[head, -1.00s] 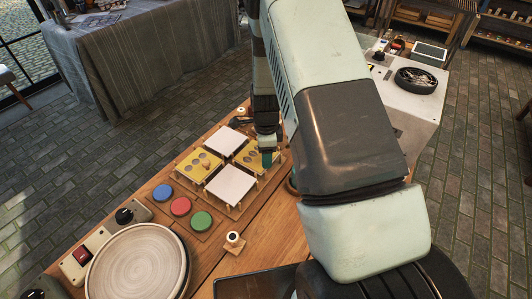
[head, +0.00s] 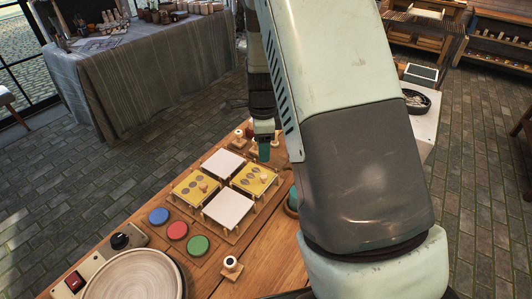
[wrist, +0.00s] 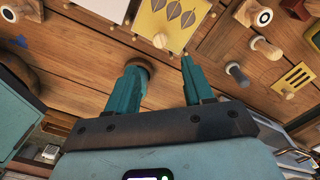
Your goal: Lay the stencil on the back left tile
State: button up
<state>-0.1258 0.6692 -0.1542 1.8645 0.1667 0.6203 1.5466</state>
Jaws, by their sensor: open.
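Four square tiles form a diamond on a wooden board in the head view. The back tile (head: 223,164) and the front tile (head: 229,208) are bare white. A yellow stencil (head: 188,190) with dark shapes and a wooden knob lies over the left spot; a similar yellow stencil (head: 250,184) lies over the right spot. Both look flat. My gripper (head: 264,151) is open and empty, behind the right stencil and apart from it. In the wrist view its teal fingers (wrist: 161,63) stand apart with bare wood between; a yellow leaf-patterned stencil (wrist: 177,14) shows beyond them.
Blue (head: 158,216), red (head: 177,231) and green (head: 198,245) discs lie in front of the tiles. A round wheel (head: 134,278) is at the front left. A small white-topped knob (head: 231,263) stands right of the discs. A yellow slotted piece (wrist: 296,78) shows in the wrist view.

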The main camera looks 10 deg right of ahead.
jog(key=s+r+n+t, duration=0.1)
jog(key=s+r+n, duration=0.4)
jog(key=r, duration=0.5)
jog(key=s+r+n+t, duration=0.2)
jog(key=s+r+n, duration=0.25)
jog(key=r, duration=0.65)
jog(key=s+r+n+t, duration=0.1)
jog(key=s+r+n, duration=0.2)
jog(key=s+n, duration=0.2)
jog(key=s+r+n+t, duration=0.1)
jog(key=s+r+n, duration=0.2)
jog(key=s, duration=0.9)
jog(key=shift+s+r+n+t, duration=0.3)
jog(key=shift+n, duration=0.75)
